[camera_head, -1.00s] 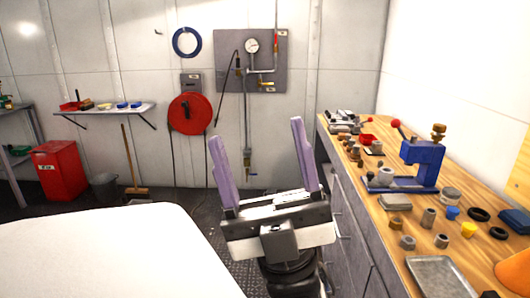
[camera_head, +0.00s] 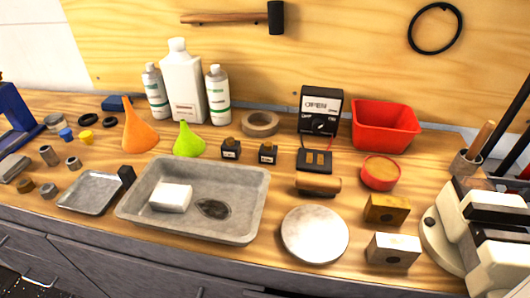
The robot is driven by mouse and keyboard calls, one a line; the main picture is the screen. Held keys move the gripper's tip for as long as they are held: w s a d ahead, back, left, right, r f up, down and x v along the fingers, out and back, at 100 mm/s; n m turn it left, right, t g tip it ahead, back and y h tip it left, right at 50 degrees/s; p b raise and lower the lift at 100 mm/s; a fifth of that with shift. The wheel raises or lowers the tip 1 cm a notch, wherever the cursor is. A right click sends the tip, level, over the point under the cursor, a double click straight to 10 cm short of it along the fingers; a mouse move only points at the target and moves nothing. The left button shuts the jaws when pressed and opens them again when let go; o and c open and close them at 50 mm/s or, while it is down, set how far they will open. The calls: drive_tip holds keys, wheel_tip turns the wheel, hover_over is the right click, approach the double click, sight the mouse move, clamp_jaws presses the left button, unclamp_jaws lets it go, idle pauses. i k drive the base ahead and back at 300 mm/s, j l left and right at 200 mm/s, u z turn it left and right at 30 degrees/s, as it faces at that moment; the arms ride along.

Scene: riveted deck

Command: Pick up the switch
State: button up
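I cannot tell for certain which thing is the switch. Two small black boxes with brass-coloured tops, a left one (camera_head: 230,149) and a right one (camera_head: 267,153), stand on the wooden bench behind the grey tray. A larger black unit (camera_head: 320,111) with an "OPEN" label and a dial stands to their right. Wires run from it to a flat black block (camera_head: 314,161) with brass-coloured contacts in front of it. My gripper's purple fingers are not in view now.
A grey tray (camera_head: 250,225) holds a white block. A round metal disc (camera_head: 315,234), a red bin (camera_head: 385,126), an orange funnel (camera_head: 138,128), a green funnel (camera_head: 188,141) and bottles crowd the bench. A white and black body (camera_head: 490,235) fills the right edge.

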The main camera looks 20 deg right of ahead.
sight(267, 153)
drive_tip(key=k+l, duration=0.1)
drive_tip(key=l, duration=0.3)
drive_tip(key=k+l, duration=0.1)
drive_tip(key=l, duration=0.3)
drive_tip(key=k+l, duration=0.15)
drive_tip(key=l, duration=0.25)
